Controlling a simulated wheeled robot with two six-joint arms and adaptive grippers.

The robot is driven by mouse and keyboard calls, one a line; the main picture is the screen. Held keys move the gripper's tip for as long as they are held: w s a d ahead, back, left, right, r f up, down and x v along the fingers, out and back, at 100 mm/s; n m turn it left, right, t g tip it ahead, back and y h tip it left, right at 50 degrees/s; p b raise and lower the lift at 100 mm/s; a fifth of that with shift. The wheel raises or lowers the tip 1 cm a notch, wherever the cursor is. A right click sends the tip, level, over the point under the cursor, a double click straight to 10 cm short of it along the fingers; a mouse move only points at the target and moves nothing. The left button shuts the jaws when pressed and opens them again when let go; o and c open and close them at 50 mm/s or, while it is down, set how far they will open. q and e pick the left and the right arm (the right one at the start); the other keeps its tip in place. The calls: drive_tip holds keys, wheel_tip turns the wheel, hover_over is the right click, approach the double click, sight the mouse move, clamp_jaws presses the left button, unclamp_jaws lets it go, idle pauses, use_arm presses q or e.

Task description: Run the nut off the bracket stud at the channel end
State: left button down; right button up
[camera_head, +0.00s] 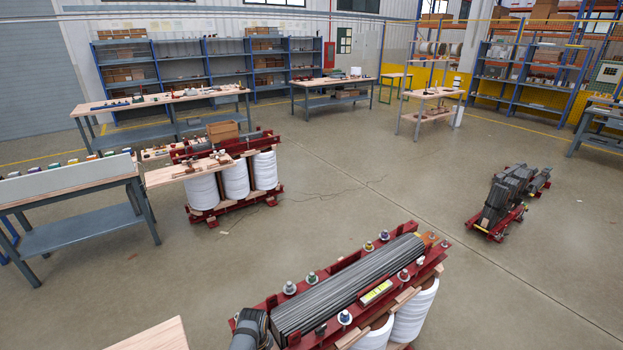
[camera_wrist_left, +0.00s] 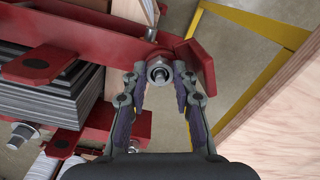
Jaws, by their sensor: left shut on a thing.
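In the left wrist view a steel nut (camera_wrist_left: 158,71) sits around a stud that points towards the camera. The stud stands at the red bracket (camera_wrist_left: 203,66), by the end of a red channel (camera_wrist_left: 95,38). My left gripper (camera_wrist_left: 159,78) has one finger on each side of the nut and is shut on it. The fingers partly hide the nut's sides. In the head view the laminated core (camera_head: 345,285) lies between red channels at the bottom middle; the nut cannot be made out there. My right gripper is in neither view.
Grey laminations (camera_wrist_left: 35,105) and a lower bolt (camera_wrist_left: 22,134) lie left of the gripper. A plywood panel (camera_wrist_left: 285,105) and a yellow frame (camera_wrist_left: 255,22) are close on the right. White coils (camera_head: 412,312) stand under the core. Open floor (camera_head: 530,275) lies to its right.

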use_arm(q)
drive_tip(key=shift+r+n, duration=0.1)
drive_tip(key=shift+n, duration=0.6)
drive_tip(key=n, duration=0.3)
drive_tip(key=shift+p, duration=0.4)
drive_tip(key=shift+n, duration=0.8)
drive_tip(key=n, duration=0.3)
drive_tip(key=shift+p, duration=0.4)
